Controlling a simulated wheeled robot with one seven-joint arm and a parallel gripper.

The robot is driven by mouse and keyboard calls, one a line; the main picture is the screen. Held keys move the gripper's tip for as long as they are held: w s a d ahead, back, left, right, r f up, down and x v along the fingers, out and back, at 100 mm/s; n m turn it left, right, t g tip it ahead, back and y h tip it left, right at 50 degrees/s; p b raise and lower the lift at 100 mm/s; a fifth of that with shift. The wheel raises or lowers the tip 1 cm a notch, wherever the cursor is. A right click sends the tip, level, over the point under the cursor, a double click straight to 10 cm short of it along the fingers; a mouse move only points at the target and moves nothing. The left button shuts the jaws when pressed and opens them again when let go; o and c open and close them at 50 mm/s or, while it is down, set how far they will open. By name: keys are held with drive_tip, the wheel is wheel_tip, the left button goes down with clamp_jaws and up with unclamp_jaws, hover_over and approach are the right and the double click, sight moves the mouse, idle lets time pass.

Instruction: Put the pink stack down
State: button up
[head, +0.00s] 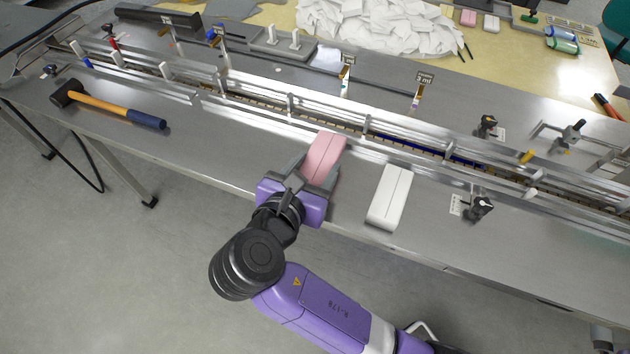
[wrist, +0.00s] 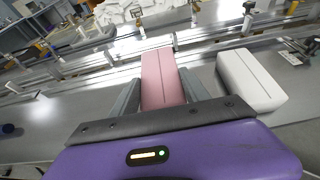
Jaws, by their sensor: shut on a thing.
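The pink stack (head: 323,158) is a long block with a seam along its top. It sits between the fingers of my gripper (head: 316,172), which is shut on it. The wrist view shows the pink stack (wrist: 161,80) between the two grey fingers of my gripper (wrist: 160,95), its far end pointing toward the conveyor rails. It is over the steel table top near the front edge. I cannot tell whether its underside touches the table. The fingers hide parts of its sides.
A white stack (head: 389,196) lies just right of the pink one. The railed conveyor (head: 370,135) runs behind. A hammer (head: 110,105) lies at the left, and a black knob (head: 481,207) stands at the right. Bare steel table (head: 215,140) lies left of my gripper.

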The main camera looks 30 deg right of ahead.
drive_tip(key=shift+f+b, duration=0.35)
drive_tip(key=shift+f, duration=2.05)
drive_tip(key=o, duration=1.3)
drive_tip(key=shift+r, duration=0.1)
drive_tip(key=p+v, duration=0.1)
drive_tip(key=v, duration=1.1)
